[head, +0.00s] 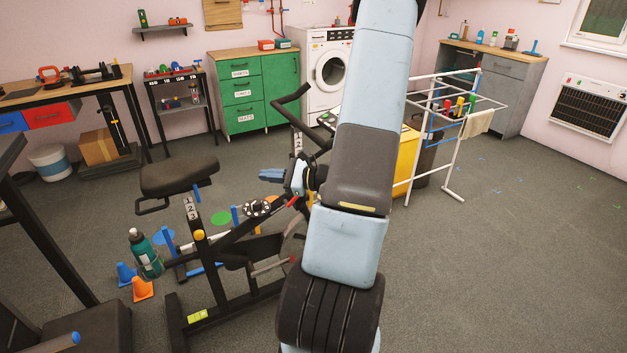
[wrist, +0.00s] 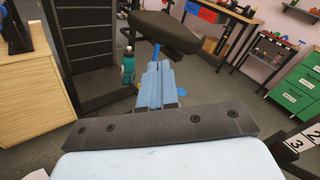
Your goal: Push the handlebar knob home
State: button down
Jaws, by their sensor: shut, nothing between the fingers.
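The exercise bike stands left of centre in the head view, with its black handlebar (head: 290,95) and a numbered handlebar post (head: 298,144). A small yellow part (head: 311,198) shows low on that post, beside my wrist; it may be the handlebar knob, partly hidden by my arm. My gripper (head: 271,175) is shut and empty, with its blue fingers pointing left, close to the post. In the wrist view the fingers (wrist: 157,85) lie together, pointing toward the bike seat (wrist: 165,31). A numbered post (wrist: 302,140) shows at the lower right; no knob shows on it there.
The seat post carries another yellow knob (head: 199,235). A drying rack (head: 455,140) and yellow bin (head: 408,165) stand right of my arm. The floor at right is mostly open.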

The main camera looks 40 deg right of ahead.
jog(key=s+d+f+m+t+h, duration=0.2)
jog(key=s+d+f+m+h, duration=0.1)
jog(key=d+f+m+h, duration=0.5)
jog(key=s+d+f+m+t+h, duration=0.1)
jog(key=s+d+f+m+h, duration=0.2)
jog(key=d+f+m+h, duration=0.55)
jog(key=w+d+r+n+y, duration=0.1)
jog(key=w+d, duration=0.1)
jog(key=w, duration=0.4)
jog(key=w+d+r+n+y, duration=0.1)
jog(key=w+d, duration=0.1)
jog(key=w, duration=0.4)
jog(key=shift+w+d+t, duration=0.25)
jog(key=shift+d+t, duration=0.05)
jog(key=shift+d, duration=0.1)
jog(key=shift+d, duration=0.1)
